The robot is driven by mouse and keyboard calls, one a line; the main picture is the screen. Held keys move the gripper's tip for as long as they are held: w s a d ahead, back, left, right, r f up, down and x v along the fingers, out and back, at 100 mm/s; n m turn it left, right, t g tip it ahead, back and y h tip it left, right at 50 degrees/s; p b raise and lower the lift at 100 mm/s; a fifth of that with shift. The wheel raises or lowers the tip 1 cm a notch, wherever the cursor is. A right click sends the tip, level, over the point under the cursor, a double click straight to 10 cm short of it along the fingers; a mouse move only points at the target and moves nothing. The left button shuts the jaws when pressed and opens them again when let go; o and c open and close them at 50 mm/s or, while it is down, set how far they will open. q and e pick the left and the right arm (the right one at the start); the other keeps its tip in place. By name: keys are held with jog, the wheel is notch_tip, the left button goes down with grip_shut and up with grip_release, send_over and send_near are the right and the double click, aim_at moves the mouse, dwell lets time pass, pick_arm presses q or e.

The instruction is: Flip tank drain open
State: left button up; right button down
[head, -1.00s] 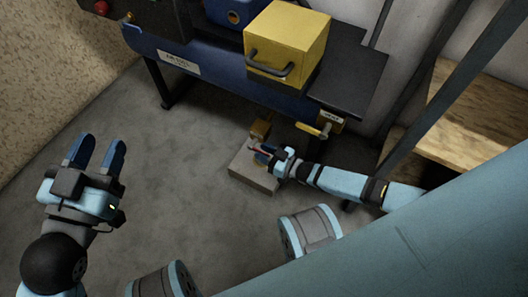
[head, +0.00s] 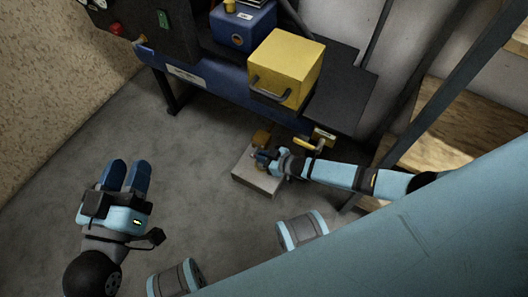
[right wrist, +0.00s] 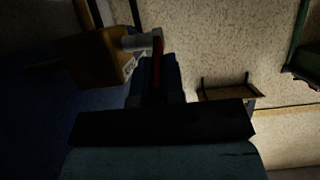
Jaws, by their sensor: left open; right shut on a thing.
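The tank drain shows in the right wrist view as a brass-coloured body (right wrist: 105,55) with a pale metal stem (right wrist: 138,42) and a red lever (right wrist: 157,68). In the head view its brass part (head: 262,137) sits low under the bench, just beyond my right gripper (head: 262,157). In the right wrist view my right gripper (right wrist: 150,72) is shut at the red lever; the dark picture hides the exact contact. In the head view the lever is hidden by the gripper. My left gripper (head: 129,170) is open and empty over the floor at left.
A grey block (head: 257,180) lies on the floor below my right gripper. A yellow handle (head: 304,143) with a tag (head: 323,137) is close to its right. A yellow box (head: 288,65) stands on the blue bench (head: 210,88). Floor at left is clear.

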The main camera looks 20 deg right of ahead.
jog(key=shift+w+a+r, duration=0.1)
jog(key=shift+r, duration=0.3)
pick_arm(q)
notch_tip(320, 180, up, 2)
jog(key=shift+a+r+t+p, duration=0.1)
jog(key=shift+r+t+p, duration=0.1)
jog(key=shift+t+p, duration=0.3)
pick_arm(e)
jog(key=shift+f+g+h, duration=0.25)
jog(key=shift+g+h, duration=0.05)
jog(key=shift+g, duration=0.1)
jog(key=c, duration=1.2)
grip_release()
